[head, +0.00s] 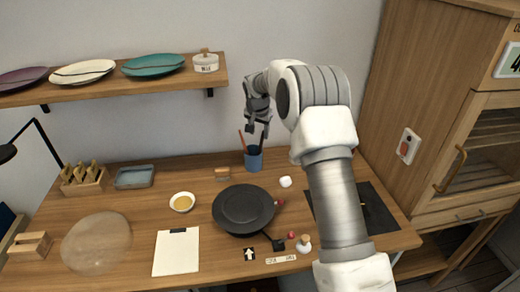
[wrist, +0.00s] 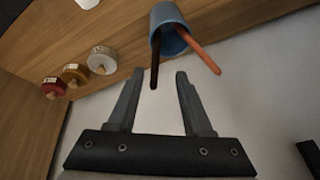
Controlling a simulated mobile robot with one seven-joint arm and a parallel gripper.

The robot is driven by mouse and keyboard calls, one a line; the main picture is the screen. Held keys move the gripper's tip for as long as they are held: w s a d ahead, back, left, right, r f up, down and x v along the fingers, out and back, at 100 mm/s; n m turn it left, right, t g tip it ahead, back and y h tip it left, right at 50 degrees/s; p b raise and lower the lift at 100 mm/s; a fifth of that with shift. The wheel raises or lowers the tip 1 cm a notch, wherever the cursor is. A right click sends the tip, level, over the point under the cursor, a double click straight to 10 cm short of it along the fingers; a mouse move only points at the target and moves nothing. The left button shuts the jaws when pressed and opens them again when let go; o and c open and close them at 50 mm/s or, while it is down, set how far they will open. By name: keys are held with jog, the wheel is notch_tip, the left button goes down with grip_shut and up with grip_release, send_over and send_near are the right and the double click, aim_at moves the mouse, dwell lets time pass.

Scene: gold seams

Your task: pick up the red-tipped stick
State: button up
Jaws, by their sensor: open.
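A blue cup (head: 253,161) stands at the back of the wooden table and also shows at the top of the wrist view (wrist: 165,22). A reddish-orange stick (wrist: 204,54) and a dark stick (wrist: 155,62) lean out of it. The reddish one (head: 241,138) leans left in the head view. I cannot tell whether only its tip is red. My gripper (head: 257,128) is above the cup, pointing down.
A wall shelf (head: 120,82) with plates and a white pot (head: 205,62) is at left. A wooden cabinet (head: 430,100) stands at right.

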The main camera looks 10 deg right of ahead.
aim_at(261, 141)
jog(key=x, duration=0.3)
jog(key=p+x, duration=0.1)
jog(key=x, duration=0.1)
jog(key=shift+s+d+f, duration=0.25)
jog(key=shift+d, duration=0.05)
jog(key=shift+w+f, duration=0.3)
jog(key=shift+f, duration=0.35)
grip_shut()
